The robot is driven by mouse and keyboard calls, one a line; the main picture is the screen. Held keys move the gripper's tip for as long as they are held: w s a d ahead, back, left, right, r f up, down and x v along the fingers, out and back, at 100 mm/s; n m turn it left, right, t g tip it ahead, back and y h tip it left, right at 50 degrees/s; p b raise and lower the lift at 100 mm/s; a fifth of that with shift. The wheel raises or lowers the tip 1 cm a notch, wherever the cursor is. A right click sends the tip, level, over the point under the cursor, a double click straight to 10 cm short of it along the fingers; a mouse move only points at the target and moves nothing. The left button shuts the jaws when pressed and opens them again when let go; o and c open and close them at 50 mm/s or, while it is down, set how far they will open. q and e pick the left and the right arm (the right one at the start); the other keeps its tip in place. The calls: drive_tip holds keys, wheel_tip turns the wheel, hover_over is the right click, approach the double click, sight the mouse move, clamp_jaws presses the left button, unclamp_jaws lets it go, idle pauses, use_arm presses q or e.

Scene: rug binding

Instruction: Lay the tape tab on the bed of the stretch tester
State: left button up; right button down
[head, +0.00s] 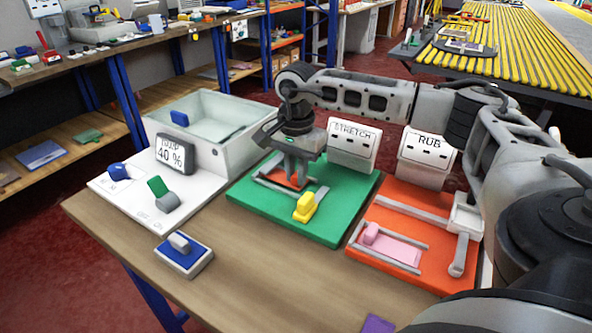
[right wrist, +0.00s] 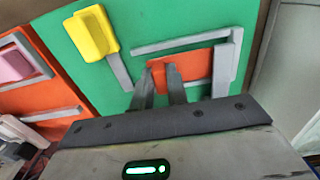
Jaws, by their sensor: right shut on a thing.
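The stretch tester is a green board (head: 330,225) with a box marked STRETCH (head: 352,146) at its back. Its bed lies between grey rails (right wrist: 180,43), with a grey crosspiece at one end. The orange tape tab (head: 281,178) is at the bed, and it also shows in the right wrist view (right wrist: 197,67) between the rails. My right gripper (head: 293,182) points down over the bed, its fingers shut on one end of the tab. Whether the tab touches the bed is hard to tell. My left gripper is not in view.
A yellow-knobbed lever (head: 305,207) stands on the green board close to my right gripper. The orange rub tester (head: 380,262), with a pink piece, is to the right. A white open tank (head: 215,160) stands left. The front of the wooden table is mostly clear.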

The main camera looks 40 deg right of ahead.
sight(296, 175)
drive_tip(key=shift+f, duration=0.2)
drive_tip(key=shift+f, duration=0.15)
drive_tip(key=c, duration=1.4)
unclamp_jaws()
drive_tip(key=shift+r, duration=0.25)
wheel_tip(296, 175, up, 12)
drive_tip(key=shift+f, duration=0.1)
